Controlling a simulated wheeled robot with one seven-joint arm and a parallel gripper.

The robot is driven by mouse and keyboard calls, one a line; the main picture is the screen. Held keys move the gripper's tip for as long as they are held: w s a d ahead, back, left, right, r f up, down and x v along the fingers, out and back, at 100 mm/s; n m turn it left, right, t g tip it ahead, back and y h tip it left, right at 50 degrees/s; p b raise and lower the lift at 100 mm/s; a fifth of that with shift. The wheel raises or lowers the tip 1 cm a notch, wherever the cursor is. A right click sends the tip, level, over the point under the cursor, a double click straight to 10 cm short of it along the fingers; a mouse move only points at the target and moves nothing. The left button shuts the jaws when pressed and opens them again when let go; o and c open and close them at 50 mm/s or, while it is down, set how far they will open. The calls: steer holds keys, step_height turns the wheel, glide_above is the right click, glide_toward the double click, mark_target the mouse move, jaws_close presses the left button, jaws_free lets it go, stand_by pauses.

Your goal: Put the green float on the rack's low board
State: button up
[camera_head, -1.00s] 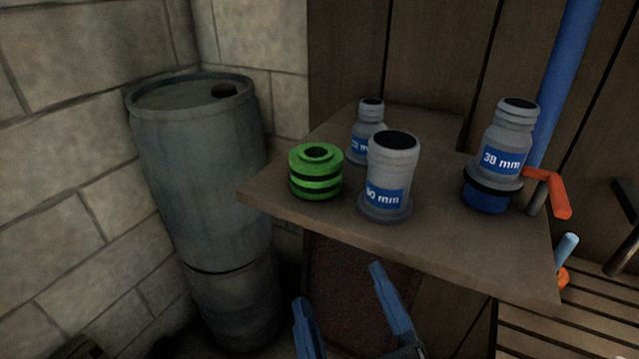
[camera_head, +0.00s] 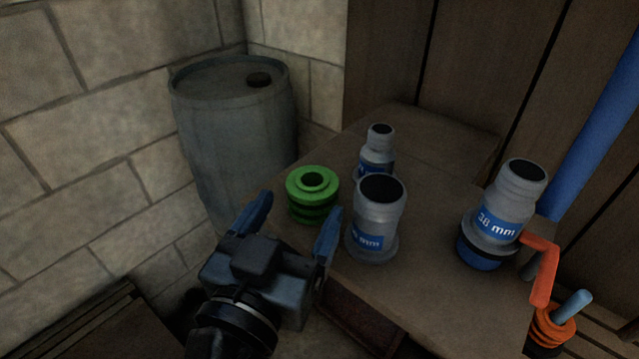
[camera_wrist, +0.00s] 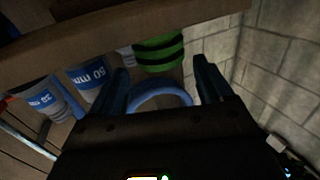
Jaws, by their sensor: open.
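The green float (camera_head: 312,192), ribbed with dark grooves and a hole in its top, stands near the left edge of a brown board with grey fittings on it. My gripper (camera_head: 296,222) is open and empty, just in front of the float in the head view, its fingers pointing toward it. In the wrist view the float (camera_wrist: 159,52) shows beyond the gap between the open fingers (camera_wrist: 165,78), apart from them. I cannot tell which board is the rack's low board.
The brown board (camera_head: 440,300) holds a grey 50 mm fitting (camera_head: 376,215) close right of the float, a smaller grey fitting (camera_head: 378,150) behind, and a 38 mm fitting (camera_head: 503,205) at right. A grey barrel (camera_head: 235,125) stands at left. An orange valve handle (camera_head: 543,270) is at right.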

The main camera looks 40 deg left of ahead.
mark_target(305, 196)
steer(key=x, duration=0.1)
steer(key=p+x, duration=0.1)
steer(key=x, duration=0.1)
steer(key=shift+w+a+r, duration=0.15)
steer(key=shift+w+r, duration=0.1)
steer(key=shift+w+a+f+p, duration=0.15)
steer(key=shift+w+p, duration=0.15)
steer(key=shift+w, duration=0.25)
steer(key=shift+c, duration=0.4)
steer(key=c, duration=0.8)
steer(key=shift+c, duration=0.2)
step_height(305, 196, up, 10)
steer(key=shift+r, duration=0.1)
